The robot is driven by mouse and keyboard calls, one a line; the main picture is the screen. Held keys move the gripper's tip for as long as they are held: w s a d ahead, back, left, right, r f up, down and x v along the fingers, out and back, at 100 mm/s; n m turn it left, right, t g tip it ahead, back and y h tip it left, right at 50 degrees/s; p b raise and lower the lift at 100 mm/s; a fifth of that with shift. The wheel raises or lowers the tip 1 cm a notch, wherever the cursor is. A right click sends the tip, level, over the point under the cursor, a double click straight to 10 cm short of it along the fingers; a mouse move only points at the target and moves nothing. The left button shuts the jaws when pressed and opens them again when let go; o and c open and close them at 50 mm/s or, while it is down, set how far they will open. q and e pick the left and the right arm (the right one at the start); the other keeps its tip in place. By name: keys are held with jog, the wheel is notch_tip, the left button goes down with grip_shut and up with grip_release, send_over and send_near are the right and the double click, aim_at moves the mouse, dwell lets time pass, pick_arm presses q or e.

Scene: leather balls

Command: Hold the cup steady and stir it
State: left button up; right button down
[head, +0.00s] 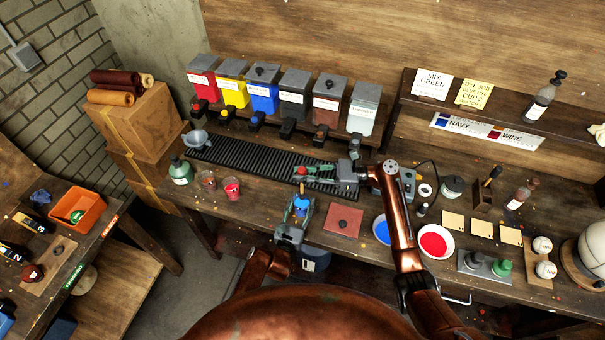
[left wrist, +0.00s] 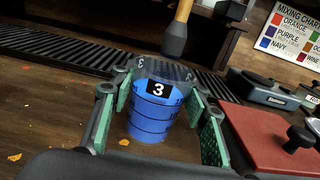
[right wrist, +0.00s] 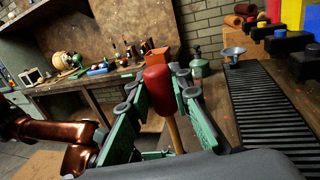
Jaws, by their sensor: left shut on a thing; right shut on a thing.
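A clear cup with blue contents and a black "3" label (left wrist: 158,92) stands upright between the fingers of my left gripper (left wrist: 158,110), which is shut on it. The cup also shows in the head view (head: 301,206). My right gripper (head: 318,172) is shut on a stirrer with a red knob (right wrist: 159,88) and a wooden handle (right wrist: 175,134). The stirrer's dark end (left wrist: 175,40) points down at the cup's mouth in the left wrist view.
A black ribbed mat (head: 240,158) lies behind the cup. Two small cups, one red (head: 232,188), stand to the left. A red square (head: 343,219), a blue bowl (head: 382,229) and a red bowl (head: 435,241) lie to the right. Dye dispensers (head: 264,92) line the back.

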dwell(0.3)
jog(key=shift+r, duration=2.5)
pick_arm(q)
jog(key=o, duration=1.4)
jog(key=shift+c, duration=0.2)
jog(key=v, duration=1.2)
